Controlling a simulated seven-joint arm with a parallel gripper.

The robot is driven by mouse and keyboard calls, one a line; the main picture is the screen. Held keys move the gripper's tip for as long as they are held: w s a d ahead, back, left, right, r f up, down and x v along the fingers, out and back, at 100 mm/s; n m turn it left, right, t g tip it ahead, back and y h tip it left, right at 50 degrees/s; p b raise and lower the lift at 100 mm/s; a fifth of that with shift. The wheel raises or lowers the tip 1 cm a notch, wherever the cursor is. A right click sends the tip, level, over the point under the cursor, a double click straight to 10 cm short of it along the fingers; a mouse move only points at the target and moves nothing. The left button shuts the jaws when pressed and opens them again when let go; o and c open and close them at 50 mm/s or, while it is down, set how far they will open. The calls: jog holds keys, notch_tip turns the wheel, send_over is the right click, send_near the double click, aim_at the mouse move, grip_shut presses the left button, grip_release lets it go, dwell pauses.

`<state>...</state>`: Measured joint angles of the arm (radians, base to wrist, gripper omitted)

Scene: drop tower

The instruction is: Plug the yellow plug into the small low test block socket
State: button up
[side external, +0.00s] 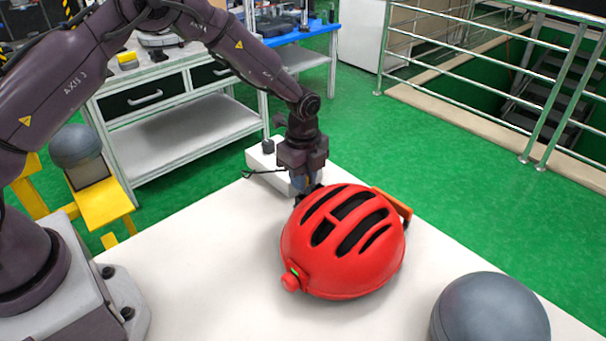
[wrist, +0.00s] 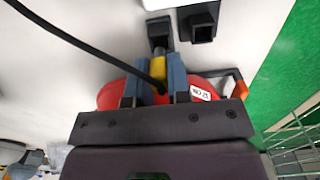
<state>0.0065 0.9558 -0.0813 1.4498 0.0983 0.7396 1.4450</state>
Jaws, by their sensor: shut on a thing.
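My gripper (side external: 305,186) points down just behind the red helmet, beside the white block. In the wrist view its blue-grey fingers (wrist: 158,82) are shut on the yellow plug (wrist: 158,69), which has a black cable (wrist: 85,48) running to the upper left. A dark square socket block (wrist: 159,31) lies directly ahead of the plug. I cannot tell whether the plug tip touches or enters it. A second, larger dark socket (wrist: 199,22) stands to its right. In the side view the helmet and gripper hide the plug and the nearer socket.
The red helmet (side external: 335,250) sits on the white table (side external: 215,270), close against my gripper's near side. A white block (side external: 262,158) with a small black part on top stands behind the gripper. A grey dome (side external: 490,310) is at the front right. The table's left middle is clear.

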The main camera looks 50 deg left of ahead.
jog(key=shift+f, duration=0.35)
jog(key=shift+f, duration=1.05)
jog(key=shift+f, duration=0.3)
jog(key=o, duration=0.8)
notch_tip(320, 180, up, 13)
jog(key=shift+r, duration=0.1)
